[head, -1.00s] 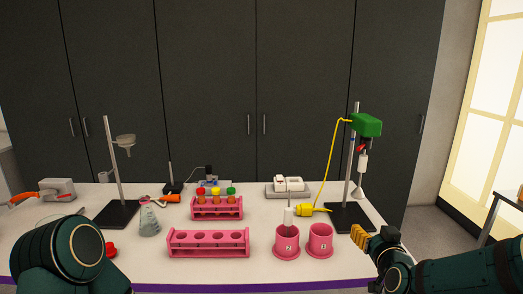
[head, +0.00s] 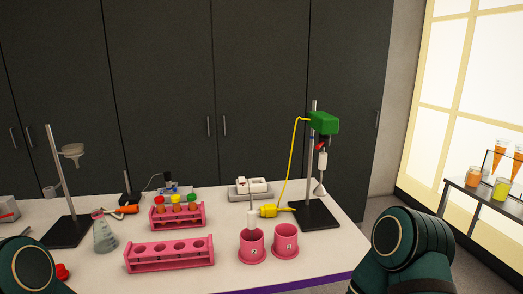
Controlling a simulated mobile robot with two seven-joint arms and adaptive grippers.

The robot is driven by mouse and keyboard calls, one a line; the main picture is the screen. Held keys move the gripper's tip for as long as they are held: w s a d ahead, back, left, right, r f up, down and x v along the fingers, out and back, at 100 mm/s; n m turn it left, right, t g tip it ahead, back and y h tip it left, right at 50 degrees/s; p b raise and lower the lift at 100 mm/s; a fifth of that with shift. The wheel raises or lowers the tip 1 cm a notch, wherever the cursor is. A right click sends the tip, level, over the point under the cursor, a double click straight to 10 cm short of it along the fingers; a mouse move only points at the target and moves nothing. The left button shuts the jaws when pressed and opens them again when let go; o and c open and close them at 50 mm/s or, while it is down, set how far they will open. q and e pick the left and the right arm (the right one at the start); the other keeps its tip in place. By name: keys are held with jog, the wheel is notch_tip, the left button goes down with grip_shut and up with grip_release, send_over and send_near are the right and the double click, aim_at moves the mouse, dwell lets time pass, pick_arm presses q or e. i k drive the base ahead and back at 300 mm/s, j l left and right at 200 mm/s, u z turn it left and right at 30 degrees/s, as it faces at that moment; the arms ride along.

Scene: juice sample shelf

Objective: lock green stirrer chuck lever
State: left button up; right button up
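The green stirrer head (head: 324,123) is mounted high on a stand at the right of the bench. Below it hangs a white chuck (head: 323,161) with a small red lever (head: 321,147) beside it, too small to tell its position. A stirrer shaft with a pale paddle (head: 320,189) hangs under the chuck. A yellow cord runs from the green head down to a yellow plug. My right arm shows at the lower right and my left arm at the lower left corner. Neither gripper's fingers can be seen.
Two pink cups (head: 252,247) and a pink rack (head: 170,254) stand at the bench front. Another rack (head: 178,215) holds capped tubes. The yellow plug (head: 268,210) lies by the stand base (head: 315,216). A side table (head: 480,196) with jars stands at the right.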

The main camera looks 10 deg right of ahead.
aim_at(325, 141)
jog(key=i+l, duration=0.1)
jog(key=l, duration=0.55)
jog(key=i+l, duration=0.1)
jog(key=l, duration=0.6)
jog(key=i+l, duration=0.1)
jog(key=l, duration=0.55)
jog(key=u, duration=0.05)
